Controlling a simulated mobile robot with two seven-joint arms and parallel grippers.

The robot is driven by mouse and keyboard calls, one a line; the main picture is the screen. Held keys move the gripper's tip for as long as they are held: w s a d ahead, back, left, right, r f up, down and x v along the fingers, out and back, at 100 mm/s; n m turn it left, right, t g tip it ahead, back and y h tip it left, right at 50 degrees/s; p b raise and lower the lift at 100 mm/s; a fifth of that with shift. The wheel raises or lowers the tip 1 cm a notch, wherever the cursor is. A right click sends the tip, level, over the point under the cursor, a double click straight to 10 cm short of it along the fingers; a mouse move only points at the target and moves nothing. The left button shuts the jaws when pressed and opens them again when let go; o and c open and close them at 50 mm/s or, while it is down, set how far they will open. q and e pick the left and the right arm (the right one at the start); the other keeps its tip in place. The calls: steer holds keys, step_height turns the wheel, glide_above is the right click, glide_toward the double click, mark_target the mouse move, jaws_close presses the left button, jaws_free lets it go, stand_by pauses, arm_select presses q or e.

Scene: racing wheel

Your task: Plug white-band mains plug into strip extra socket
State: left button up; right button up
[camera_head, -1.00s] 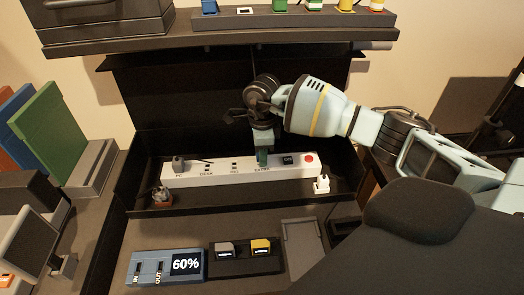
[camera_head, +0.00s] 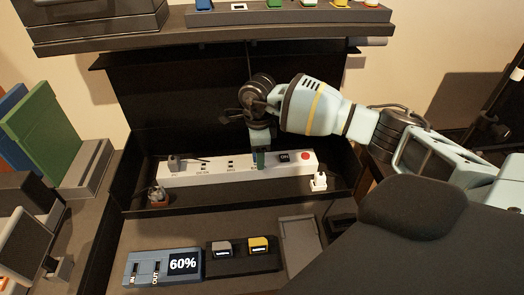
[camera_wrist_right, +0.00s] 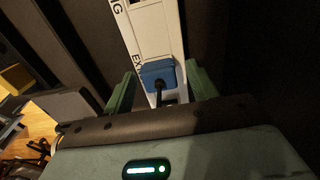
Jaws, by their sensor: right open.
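The white power strip (camera_head: 195,176) lies along the back shelf, with a red button at its right end. My right gripper (camera_head: 258,161) points down at its EXTRA socket. In the right wrist view, the open fingers (camera_wrist_right: 160,84) stand on either side of a blue plug (camera_wrist_right: 157,75) with a black cable and a whitish part below it. It sits over the strip (camera_wrist_right: 152,32) beside the EXTRA lettering, apparently the white-band plug. I cannot tell how deep it sits. The gripper hides it in the head view. My left gripper is not in view.
A white plug (camera_head: 319,181) stands right of the strip, and a red-and-white one (camera_head: 158,195) at its left front. A grey plug (camera_head: 174,163) sits at the strip's left end. A 60% display box (camera_head: 183,265) stands in front. A shelf (camera_head: 215,38) overhangs behind.

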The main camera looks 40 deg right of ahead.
steer(key=r, duration=0.3)
steer(key=shift+s+a+r, duration=0.2)
steer(key=shift+s, duration=0.15)
steer(key=s+a+r, duration=0.1)
steer(key=s+a, duration=0.7)
steer(key=s, duration=0.5)
steer(key=shift+r, duration=0.2)
